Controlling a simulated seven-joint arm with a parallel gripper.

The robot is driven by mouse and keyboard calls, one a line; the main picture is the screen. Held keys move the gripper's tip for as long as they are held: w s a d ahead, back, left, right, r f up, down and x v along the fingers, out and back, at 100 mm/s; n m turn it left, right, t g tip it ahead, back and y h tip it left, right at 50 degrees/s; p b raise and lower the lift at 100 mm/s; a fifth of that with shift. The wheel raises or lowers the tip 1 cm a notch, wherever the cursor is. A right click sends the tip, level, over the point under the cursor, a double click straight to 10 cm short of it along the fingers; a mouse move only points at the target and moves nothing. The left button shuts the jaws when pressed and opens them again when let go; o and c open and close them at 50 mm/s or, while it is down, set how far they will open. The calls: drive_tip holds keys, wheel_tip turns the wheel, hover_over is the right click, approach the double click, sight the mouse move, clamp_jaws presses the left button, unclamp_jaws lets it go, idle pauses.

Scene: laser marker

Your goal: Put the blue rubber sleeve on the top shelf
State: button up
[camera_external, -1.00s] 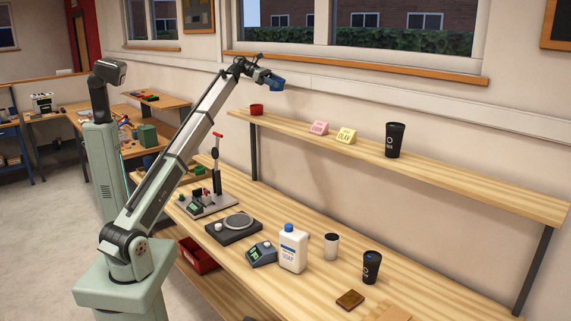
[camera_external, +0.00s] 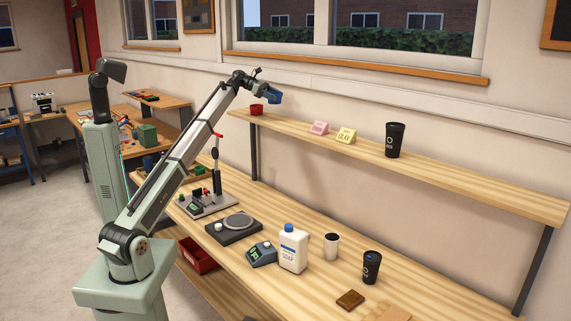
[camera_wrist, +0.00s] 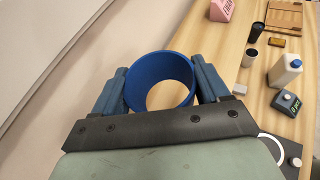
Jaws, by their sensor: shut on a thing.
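The blue rubber sleeve (camera_wrist: 160,66) is a short open ring held between the two blue fingers of my gripper (camera_wrist: 160,85) in the wrist view. My gripper is shut on it, one finger against each side. In the external view my gripper (camera_external: 272,96) is up near the left end of the top shelf (camera_external: 460,176), around the height of the shelf's red cup. The sleeve is hard to tell from the blue fingers there. Through the ring the wrist view shows pale wood below.
On the top shelf stand a red cup (camera_external: 256,110), a pink block (camera_external: 318,128), a yellow block (camera_external: 346,135) and a black cup (camera_external: 394,140). Bare shelf lies between the yellow block and black cup.

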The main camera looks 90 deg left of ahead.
drive_tip(key=shift+f, duration=4.15)
drive_tip(key=shift+f, duration=0.1)
drive_tip(key=o, duration=1.1)
drive_tip(key=shift+s+r, duration=0.15)
drive_tip(key=shift+r, duration=0.05)
drive_tip(key=v, duration=1.1)
drive_tip(key=shift+s+a+r, duration=0.1)
drive_tip(key=shift+s+r, duration=0.05)
drive_tip(key=shift+s, duration=0.15)
